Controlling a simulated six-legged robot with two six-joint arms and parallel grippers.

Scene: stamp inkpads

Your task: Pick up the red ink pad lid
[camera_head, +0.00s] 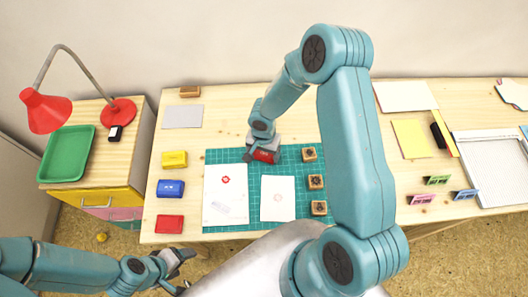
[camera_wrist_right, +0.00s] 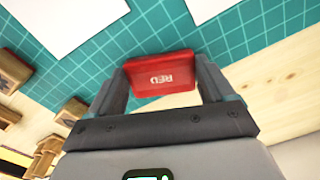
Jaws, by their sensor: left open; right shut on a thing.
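The red ink pad lid (camera_wrist_right: 160,76), marked "RED", is between the fingers of my right gripper (camera_wrist_right: 160,88) in the right wrist view. The fingers are shut on its two ends. In the head view the right gripper (camera_head: 264,150) is over the upper part of the green cutting mat, with the red lid (camera_head: 265,156) at its tips. A red ink pad (camera_head: 169,224) sits at the left front of the table. My left gripper (camera_head: 178,270) is open and empty, off the table's front edge at lower left. I cannot tell whether the lid touches the mat.
The green mat (camera_head: 235,157) bears two stamped papers and several wooden stamps. Blue (camera_head: 170,189) and yellow (camera_head: 174,159) ink pads stand left of it. A red lamp (camera_head: 118,110) and green tray (camera_head: 68,153) are at far left. My right arm crosses the table's middle.

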